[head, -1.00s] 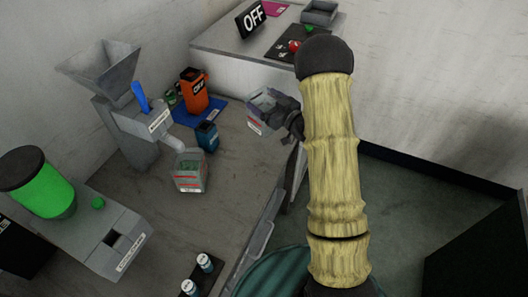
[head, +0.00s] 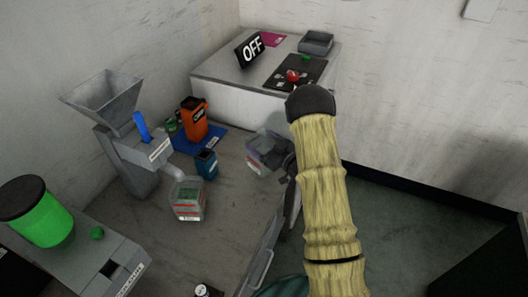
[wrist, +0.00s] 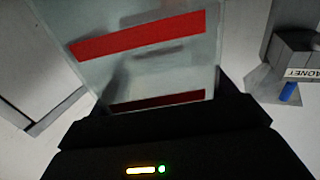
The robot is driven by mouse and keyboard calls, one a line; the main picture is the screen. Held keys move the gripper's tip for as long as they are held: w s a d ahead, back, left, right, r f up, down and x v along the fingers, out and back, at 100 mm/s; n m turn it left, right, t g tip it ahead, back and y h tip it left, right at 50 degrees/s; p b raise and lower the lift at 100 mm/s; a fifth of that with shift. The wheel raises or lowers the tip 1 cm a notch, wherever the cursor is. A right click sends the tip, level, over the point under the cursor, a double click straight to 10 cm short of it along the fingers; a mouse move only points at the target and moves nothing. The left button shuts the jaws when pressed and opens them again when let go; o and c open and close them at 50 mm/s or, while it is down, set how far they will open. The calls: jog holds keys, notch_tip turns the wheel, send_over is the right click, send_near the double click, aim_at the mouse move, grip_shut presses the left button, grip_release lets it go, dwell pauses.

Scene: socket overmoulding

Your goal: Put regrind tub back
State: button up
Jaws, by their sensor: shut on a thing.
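My gripper (head: 283,160) is shut on a clear, open-topped tub (head: 262,147) with a red band. It holds the tub over the right side of the grey bench (head: 228,220), right of the blue mat. In the wrist view the tub's translucent wall (wrist: 150,62) with red stripes fills the middle, between the black fingers (wrist: 160,118). The tub looks tilted in the head view. I cannot tell whether it touches the bench. A second, similar clear tub (head: 188,205) with a red band stands under the spout of the grey hopper machine (head: 140,150).
A blue mat (head: 215,141) bears an orange container (head: 194,120). A small blue container (head: 206,165) stands close by the second tub. A white cabinet (head: 225,98) at the back bears an OFF sign (head: 250,50) and a grey tray (head: 316,43). The bench's middle is clear.

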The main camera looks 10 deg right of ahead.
aim_at(255, 145)
jog(key=shift+f+p, duration=0.3)
jog(key=shift+f, duration=1.75)
jog(key=shift+f, duration=0.15)
jog(key=o, duration=1.5)
